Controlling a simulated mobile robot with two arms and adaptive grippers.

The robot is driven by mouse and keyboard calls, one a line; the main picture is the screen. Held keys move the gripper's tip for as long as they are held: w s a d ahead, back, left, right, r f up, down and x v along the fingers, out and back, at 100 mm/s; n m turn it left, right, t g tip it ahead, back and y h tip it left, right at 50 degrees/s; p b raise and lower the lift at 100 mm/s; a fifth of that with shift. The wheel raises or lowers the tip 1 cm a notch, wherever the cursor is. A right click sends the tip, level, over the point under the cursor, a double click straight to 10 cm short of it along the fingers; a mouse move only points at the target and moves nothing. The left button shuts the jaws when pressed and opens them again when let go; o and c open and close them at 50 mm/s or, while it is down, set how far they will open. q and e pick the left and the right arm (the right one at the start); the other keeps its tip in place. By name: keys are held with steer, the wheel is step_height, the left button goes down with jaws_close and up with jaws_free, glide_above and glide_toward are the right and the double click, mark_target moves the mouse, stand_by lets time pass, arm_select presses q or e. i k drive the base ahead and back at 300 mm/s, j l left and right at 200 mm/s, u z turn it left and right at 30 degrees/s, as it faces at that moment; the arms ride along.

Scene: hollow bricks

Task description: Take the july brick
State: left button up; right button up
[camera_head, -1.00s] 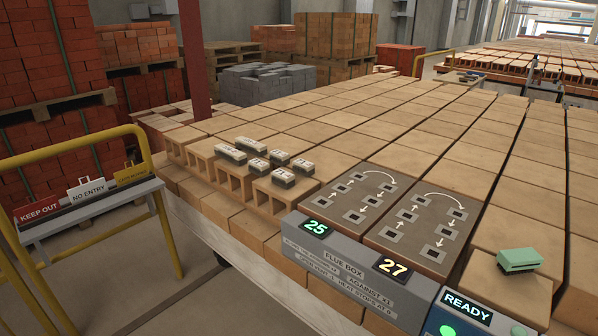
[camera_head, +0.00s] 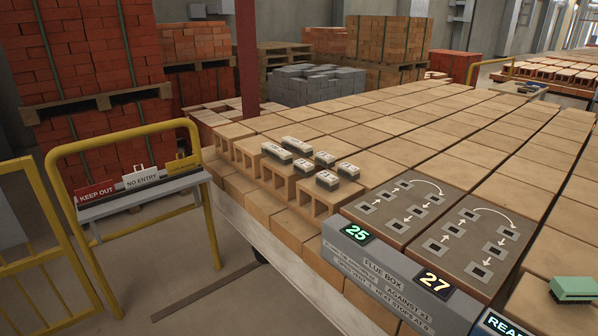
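Several small blocks with white labelled tops and dark lower parts, one of them at the front right (camera_head: 327,180), sit in a cluster on the tan hollow bricks (camera_head: 283,186) near the middle of the view. The labels are too small to read, so I cannot tell which one is the july brick. Neither of my grippers is in view.
The grey flue box (camera_head: 390,285) with displays reading 25 and 27 stands at the front, before two panels with arrows and square holes (camera_head: 393,207). A green-topped block (camera_head: 573,289) lies at right. A yellow rail (camera_head: 126,133) with warning signs stands at left.

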mark_target(326, 161)
steer(key=i+j+z, duration=0.1)
steer(key=z, duration=0.8)
steer(key=i+j+z, duration=0.1)
steer(key=j+z, duration=0.25)
steer(key=j, duration=0.4)
steer(key=j+z, duration=0.35)
steer(key=j, duration=0.4)
steer(key=k+j+z, duration=0.1)
steer(key=j+z, duration=0.2)
steer(key=j, duration=0.4)
